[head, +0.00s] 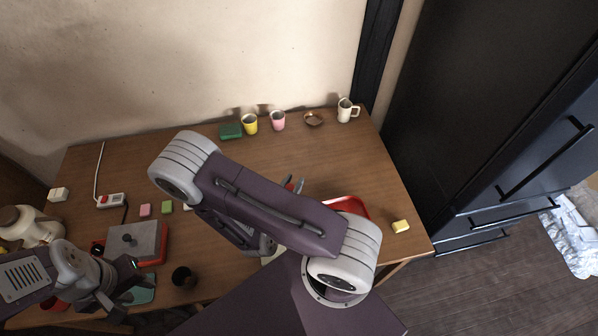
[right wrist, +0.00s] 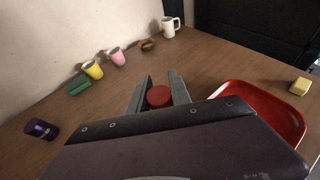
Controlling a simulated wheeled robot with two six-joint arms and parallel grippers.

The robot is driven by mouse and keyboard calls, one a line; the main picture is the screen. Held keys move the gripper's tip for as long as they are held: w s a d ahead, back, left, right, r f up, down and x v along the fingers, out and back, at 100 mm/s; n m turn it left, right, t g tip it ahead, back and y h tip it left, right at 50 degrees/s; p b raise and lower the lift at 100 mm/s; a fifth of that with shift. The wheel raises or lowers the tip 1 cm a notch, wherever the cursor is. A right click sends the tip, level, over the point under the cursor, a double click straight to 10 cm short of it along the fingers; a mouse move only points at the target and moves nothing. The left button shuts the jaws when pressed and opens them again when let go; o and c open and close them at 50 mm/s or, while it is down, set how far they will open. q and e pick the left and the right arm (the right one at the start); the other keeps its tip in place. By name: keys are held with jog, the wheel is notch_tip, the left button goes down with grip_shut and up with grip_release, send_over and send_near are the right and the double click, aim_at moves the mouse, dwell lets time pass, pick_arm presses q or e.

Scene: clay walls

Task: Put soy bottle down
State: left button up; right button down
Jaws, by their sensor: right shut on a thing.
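The soy bottle shows as a round red cap (right wrist: 158,96) between the two fingers of my right gripper (right wrist: 160,88) in the right wrist view. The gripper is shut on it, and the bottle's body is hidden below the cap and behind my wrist. In the head view my right gripper (head: 294,185) is mostly hidden behind my arm, with a bit of red between its fingertips, over the wooden table (head: 330,155). My left gripper (head: 128,292) is at the table's front left, and its jaw opening is unclear.
A red tray (right wrist: 294,122) lies right of the right gripper, with a yellow block (head: 401,226) beyond it. A green block (head: 231,131), yellow cup (head: 250,124), pink cup (head: 278,121), brown bowl (head: 314,119) and white mug (head: 347,110) line the back.

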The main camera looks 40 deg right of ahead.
jog(key=shift+w+a+f+b, duration=0.15)
jog(key=shift+w+a+f, duration=0.85)
jog(key=shift+w+f, duration=0.8)
jog(key=shift+w+a+f+b, duration=0.2)
jog(key=shift+w+a+f, duration=0.85)
jog(key=shift+w+f, duration=0.7)
jog(key=shift+w+a+f+b, duration=0.15)
jog(key=shift+w+a+f, duration=0.85)
jog(key=shift+w+f, duration=0.75)
jog(key=shift+s+f, duration=0.25)
jog(key=shift+s, duration=0.05)
jog(key=shift+f, duration=0.15)
jog(key=c, duration=1.2)
grip_release()
